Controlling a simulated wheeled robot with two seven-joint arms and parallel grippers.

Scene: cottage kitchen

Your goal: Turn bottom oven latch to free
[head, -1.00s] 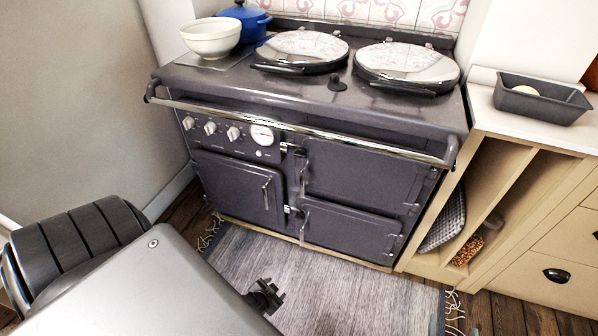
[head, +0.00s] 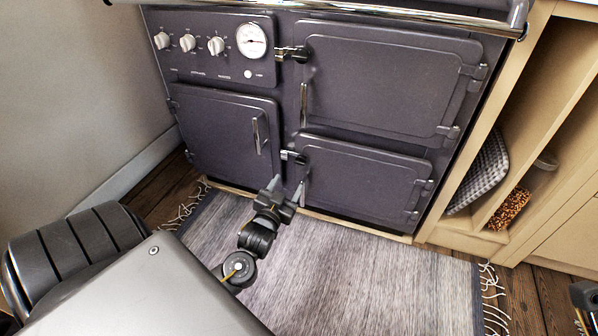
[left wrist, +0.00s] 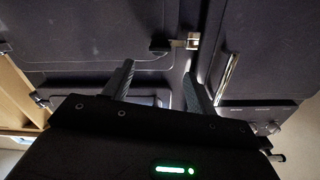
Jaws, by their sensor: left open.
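The bottom oven latch (head: 293,157) is a short metal bar with a dark knob at the upper left corner of the bottom oven door (head: 365,180). It lies roughly level, with its knob end over the door's edge. It also shows in the left wrist view (left wrist: 176,44), beyond the fingertips. My left gripper (head: 285,184) is open and empty, just below the latch, with its two fingers pointing up toward it and apart from it. In the left wrist view, its fingers (left wrist: 158,78) are spread. A dark part at the right edge (head: 584,294) may be my right gripper, cut off.
A similar upper latch (head: 292,54) sits by the upper oven door (head: 390,75). Upright handles stand on the left door (head: 261,133) and beside the ovens. The chrome rail (head: 420,15) crosses above. A grey rug (head: 350,270) covers the floor; an open-shelved cabinet (head: 545,130) stands right.

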